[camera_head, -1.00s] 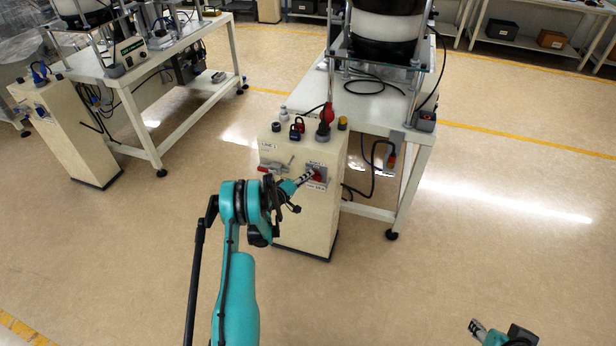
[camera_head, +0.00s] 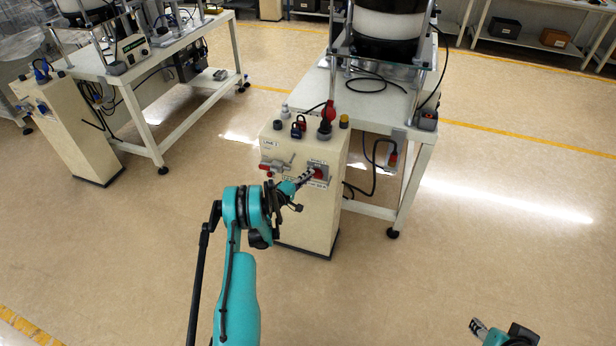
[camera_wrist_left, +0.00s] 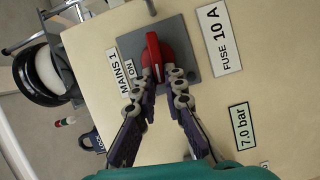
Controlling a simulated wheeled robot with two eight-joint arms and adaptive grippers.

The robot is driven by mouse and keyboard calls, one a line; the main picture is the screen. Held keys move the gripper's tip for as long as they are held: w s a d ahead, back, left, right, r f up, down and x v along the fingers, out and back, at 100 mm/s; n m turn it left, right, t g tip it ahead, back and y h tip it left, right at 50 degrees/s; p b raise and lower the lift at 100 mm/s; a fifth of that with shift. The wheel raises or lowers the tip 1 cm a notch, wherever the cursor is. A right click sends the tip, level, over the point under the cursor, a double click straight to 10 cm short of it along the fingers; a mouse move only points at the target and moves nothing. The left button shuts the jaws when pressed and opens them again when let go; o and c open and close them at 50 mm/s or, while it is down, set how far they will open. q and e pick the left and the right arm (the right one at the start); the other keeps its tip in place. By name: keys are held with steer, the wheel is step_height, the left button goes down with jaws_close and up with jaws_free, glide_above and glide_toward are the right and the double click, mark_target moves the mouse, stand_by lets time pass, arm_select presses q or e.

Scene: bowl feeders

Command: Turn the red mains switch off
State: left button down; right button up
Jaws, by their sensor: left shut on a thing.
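The red mains switch (camera_wrist_left: 152,57) is a rotary knob on a grey plate (camera_wrist_left: 190,48), on the front of the cream cabinet (camera_head: 300,215). In the left wrist view a label beside it reads "MAINS 1 ON". The switch also shows in the head view (camera_head: 320,172), partly behind my gripper. My left gripper (camera_wrist_left: 160,76) has its fingertips on both sides of the knob's near end and is shut on it. It also shows in the head view (camera_head: 306,177). My right gripper (camera_head: 478,327) is at the bottom right, away from the cabinet; its finger gap is too small to judge.
A red-handled valve (camera_head: 275,166) sits left of the switch. A blue padlock (camera_head: 296,131) and a red plug (camera_head: 327,112) are on the cabinet top. A white feeder table (camera_head: 375,110) stands behind. A second cabinet (camera_head: 70,135) stands left. Floor on the right is clear.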

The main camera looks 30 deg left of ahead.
arm_select(q)
steer(key=c, duration=1.6)
jaws_free()
steer(key=s+a, duration=0.1)
steer(key=s, duration=0.6)
steer(key=shift+s+r, duration=0.15)
steer(key=shift+s, duration=0.05)
steer(key=shift+a, duration=0.1)
steer(key=shift+r, duration=0.1)
